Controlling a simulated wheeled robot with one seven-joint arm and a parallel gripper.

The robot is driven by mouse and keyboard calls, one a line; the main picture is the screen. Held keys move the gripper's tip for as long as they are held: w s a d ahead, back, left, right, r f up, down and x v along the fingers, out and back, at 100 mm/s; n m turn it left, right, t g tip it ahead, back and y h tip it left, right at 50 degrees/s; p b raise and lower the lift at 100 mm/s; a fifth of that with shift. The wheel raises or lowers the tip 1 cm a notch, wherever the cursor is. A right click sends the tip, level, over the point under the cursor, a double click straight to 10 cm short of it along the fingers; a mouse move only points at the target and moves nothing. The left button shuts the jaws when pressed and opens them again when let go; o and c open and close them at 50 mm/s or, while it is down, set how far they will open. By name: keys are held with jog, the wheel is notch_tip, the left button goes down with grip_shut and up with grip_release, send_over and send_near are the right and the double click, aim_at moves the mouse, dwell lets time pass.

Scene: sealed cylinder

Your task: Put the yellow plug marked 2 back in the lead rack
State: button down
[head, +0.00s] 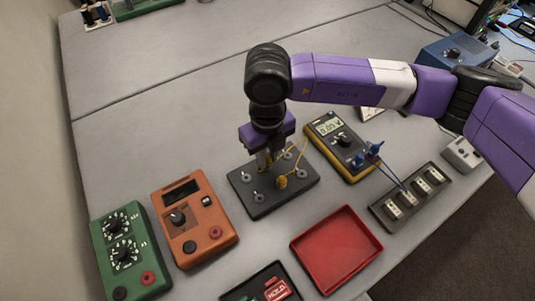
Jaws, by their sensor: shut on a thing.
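A dark rack plate (262,207) with several pale posts lies on the table in the middle of the head view. One yellow plug (282,182) stands on its front part, with a yellow lead (301,152) looping up behind it. My gripper (264,164) points down over the back left part of the plate. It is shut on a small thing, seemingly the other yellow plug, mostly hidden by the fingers. Whether that plug touches a post cannot be told. The number on neither plug can be read.
A yellow meter (341,139) with blue plugs (368,155) stands right of the plate, with a dark block of white modules (412,194) beyond. A red tray (336,248) lies in front. Orange (193,219) and green (130,250) boxes stand left.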

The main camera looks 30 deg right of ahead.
jog(key=shift+f, duration=0.2)
jog(key=c, duration=1.2)
grip_release()
jog(key=shift+r+b, duration=0.9)
jog(key=shift+r, duration=3)
